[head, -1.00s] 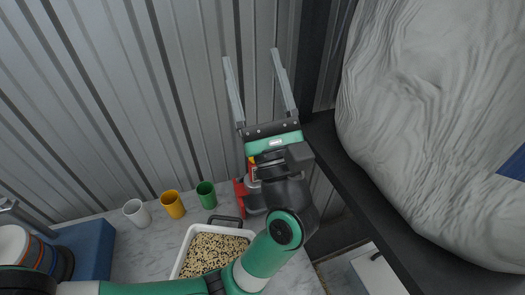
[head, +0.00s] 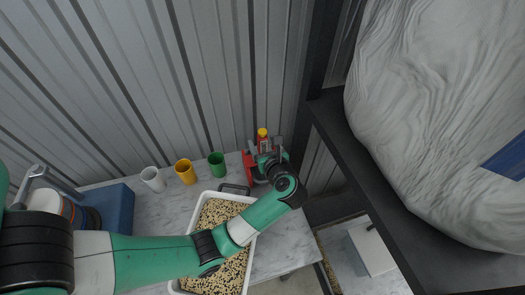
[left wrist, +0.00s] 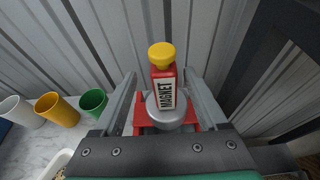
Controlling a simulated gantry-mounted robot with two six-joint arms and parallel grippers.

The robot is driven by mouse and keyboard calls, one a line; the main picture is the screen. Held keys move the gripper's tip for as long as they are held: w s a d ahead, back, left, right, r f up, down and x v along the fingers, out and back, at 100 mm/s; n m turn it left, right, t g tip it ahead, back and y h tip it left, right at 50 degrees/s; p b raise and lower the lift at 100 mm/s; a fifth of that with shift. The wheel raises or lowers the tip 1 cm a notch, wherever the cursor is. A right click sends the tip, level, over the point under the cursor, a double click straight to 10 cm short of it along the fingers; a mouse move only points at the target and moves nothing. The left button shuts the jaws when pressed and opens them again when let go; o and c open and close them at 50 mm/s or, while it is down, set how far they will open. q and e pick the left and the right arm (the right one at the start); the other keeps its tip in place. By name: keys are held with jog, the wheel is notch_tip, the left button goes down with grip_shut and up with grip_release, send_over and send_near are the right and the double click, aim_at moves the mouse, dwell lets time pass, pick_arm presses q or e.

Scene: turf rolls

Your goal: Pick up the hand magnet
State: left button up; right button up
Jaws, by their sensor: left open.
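The hand magnet (left wrist: 164,88) has a red body, a white label reading MAGNET, a yellow knob and a round grey base. It stands upright on a red holder (left wrist: 192,108), and its yellow top also shows in the head view (head: 262,132). My left gripper (left wrist: 166,84) is open, with one finger on each side of the magnet in the left wrist view. I cannot tell whether the fingers touch it. In the head view the gripper (head: 265,147) is at the magnet, and my wrist partly hides the holder. My right gripper is not in view.
Green (head: 216,164), yellow (head: 185,172) and white (head: 153,180) cups stand left of the magnet on the marble table (head: 285,246). A white tray (head: 177,254) of grain lies in front. The corrugated wall (head: 200,70) is close behind; a dark shelf (head: 340,135) bounds the right.

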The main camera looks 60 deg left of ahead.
pick_arm(q)
jog(key=x, duration=0.3)
jog(key=b+x, duration=0.1)
jog(key=x, duration=0.1)
jog(key=shift+w+a+r, duration=0.2)
jog(key=shift+w, duration=0.1)
grip_shut()
jog(key=shift+r, duration=0.1)
dwell(1.0)
